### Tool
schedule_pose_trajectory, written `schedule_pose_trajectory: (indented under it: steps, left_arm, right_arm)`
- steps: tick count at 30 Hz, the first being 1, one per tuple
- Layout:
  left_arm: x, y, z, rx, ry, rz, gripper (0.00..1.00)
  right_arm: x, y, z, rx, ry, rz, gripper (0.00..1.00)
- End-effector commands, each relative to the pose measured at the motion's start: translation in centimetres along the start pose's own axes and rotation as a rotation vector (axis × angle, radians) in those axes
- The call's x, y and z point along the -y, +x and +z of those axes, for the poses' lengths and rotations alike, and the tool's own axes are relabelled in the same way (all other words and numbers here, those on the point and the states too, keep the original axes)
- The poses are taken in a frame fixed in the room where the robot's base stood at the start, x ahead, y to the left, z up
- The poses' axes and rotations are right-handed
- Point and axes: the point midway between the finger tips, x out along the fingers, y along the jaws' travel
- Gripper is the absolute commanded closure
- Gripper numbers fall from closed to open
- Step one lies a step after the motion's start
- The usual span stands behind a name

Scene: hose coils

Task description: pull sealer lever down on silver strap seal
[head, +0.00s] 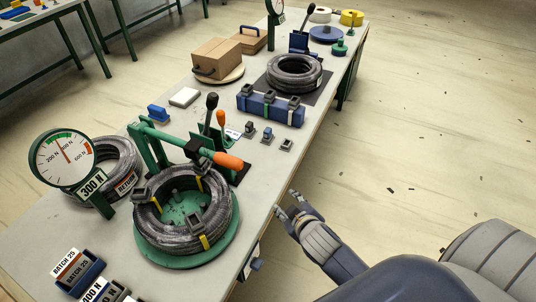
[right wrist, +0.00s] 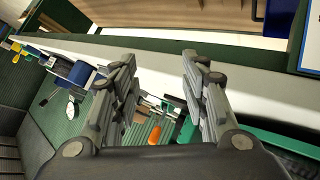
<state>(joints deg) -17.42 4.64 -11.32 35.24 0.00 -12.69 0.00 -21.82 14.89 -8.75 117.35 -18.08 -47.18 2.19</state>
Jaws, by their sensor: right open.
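A hose coil (head: 158,232) lies on a green round turntable (head: 222,243), wrapped with yellow straps bearing grey metal seals (head: 195,222). Which seal is the silver one I cannot tell. A green sealer arm (head: 165,134) with an orange-gripped lever (head: 228,160) reaches over the coil's far side. Behind it stand a black-knobbed lever (head: 212,101) and a smaller orange-knobbed lever (head: 221,118). My right gripper (head: 285,203) is open and empty beside the table's right edge, apart from the coil and levers. Its spread fingers (right wrist: 158,62) show in the right wrist view. My left gripper is out of view.
A tension gauge (head: 64,152) stands at left by another coil (head: 118,160). Small loose seals (head: 267,135) and a blue rack (head: 271,110) lie beyond the sealer. A further coil (head: 294,72) and cardboard box (head: 216,58) stand farther back.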

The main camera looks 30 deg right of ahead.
Motion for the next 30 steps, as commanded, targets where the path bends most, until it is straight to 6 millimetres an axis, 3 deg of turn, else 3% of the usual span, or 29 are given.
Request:
schedule_pose_trajectory:
  steps: [1, 5, 9, 13, 16, 18, 20, 24, 26, 30]
  left_arm:
    - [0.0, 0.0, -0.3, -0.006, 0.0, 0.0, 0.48]
    - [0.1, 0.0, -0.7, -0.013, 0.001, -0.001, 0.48]
    - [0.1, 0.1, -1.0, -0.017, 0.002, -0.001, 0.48]
    - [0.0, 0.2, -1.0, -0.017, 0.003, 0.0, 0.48]
    - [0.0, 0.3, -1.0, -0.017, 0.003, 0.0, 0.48]
    - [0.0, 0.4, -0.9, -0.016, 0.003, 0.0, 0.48]
    - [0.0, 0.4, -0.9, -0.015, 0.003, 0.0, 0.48]
    - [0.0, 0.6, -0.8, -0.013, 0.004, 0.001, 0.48]
    - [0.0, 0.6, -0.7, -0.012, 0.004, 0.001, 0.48]
    - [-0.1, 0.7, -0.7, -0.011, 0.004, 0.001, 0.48]
  right_arm:
    - [-2.1, 0.2, -2.6, -0.084, -0.048, 0.051, 0.59]
    - [-6.1, -1.1, -10.0, -0.319, -0.18, 0.168, 0.59]
    - [-9.2, -5.3, -19.4, -0.635, -0.391, 0.303, 0.59]
    - [-9.0, -12.3, -27.8, -0.98, -0.695, 0.42, 0.59]
    - [-6.2, -18.0, -31.7, -1.236, -1.013, 0.48, 0.59]
    - [-3.5, -21.0, -32.4, -1.377, -1.262, 0.496, 0.59]
    - [-1.2, -22.6, -31.8, -1.465, -1.492, 0.493, 0.59]
    - [1.8, -22.4, -28.0, -1.517, -2.061, 0.421, 0.59]
    - [1.6, -21.3, -26.0, -1.47, -2.287, 0.368, 0.59]
    - [-1.0, -18.5, -22.3, -1.269, -2.696, 0.232, 0.59]
